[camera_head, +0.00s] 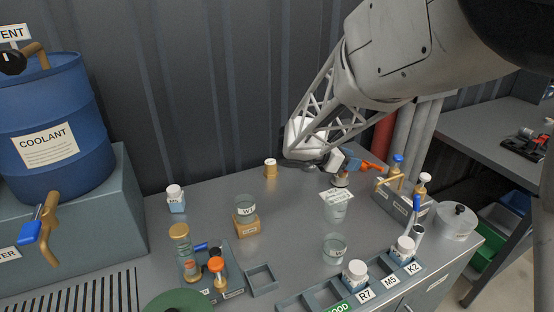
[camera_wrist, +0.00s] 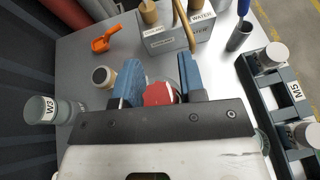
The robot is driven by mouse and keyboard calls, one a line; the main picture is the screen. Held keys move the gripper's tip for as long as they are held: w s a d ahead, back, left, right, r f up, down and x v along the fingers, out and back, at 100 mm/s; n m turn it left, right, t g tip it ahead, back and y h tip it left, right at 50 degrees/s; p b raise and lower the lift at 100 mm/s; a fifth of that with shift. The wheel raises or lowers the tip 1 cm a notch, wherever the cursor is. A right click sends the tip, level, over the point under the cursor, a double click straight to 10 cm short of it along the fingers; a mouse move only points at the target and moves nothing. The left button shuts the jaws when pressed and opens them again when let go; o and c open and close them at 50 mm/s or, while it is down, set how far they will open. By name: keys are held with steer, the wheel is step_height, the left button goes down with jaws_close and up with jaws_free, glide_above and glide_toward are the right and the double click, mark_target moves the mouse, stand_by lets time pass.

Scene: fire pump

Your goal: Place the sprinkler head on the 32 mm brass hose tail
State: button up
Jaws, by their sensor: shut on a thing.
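My gripper (camera_wrist: 160,85) has its blue fingers closed around a small red piece (camera_wrist: 158,94), which I take to be the sprinkler head. Most of it is hidden behind the gripper body. In the head view my gripper (camera_head: 338,166) is above the back right of the bench, and the held piece cannot be made out. A short tan, round fitting with a dark top (camera_wrist: 103,76) stands upright just left of the fingers in the wrist view, apart from them. It may be the brass hose tail; no size marking is readable.
An orange scoop-like item (camera_wrist: 105,39) lies near the tan fitting. A grey WATER box (camera_wrist: 172,38) with taps stands beyond. A rack (camera_head: 340,290) with white-capped jars runs along the front edge. A W3-labelled container (camera_wrist: 45,110) stands at left. The bench's middle has free room.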

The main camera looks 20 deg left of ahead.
steer(key=a+n+t+y, duration=0.1)
steer(key=a+n+y, duration=0.1)
steer(key=a, duration=1.7)
steer(key=shift+t+h, duration=0.3)
steer(key=f, duration=0.5)
steer(key=shift+w+a+f, duration=0.2)
steer(key=shift+w, duration=0.2)
glide_above(275, 161)
steer(key=shift+w+a+f, duration=0.15)
steer(key=shift+f, duration=0.6)
steer(key=shift+f, duration=1.75)
steer(key=shift+f, duration=0.15)
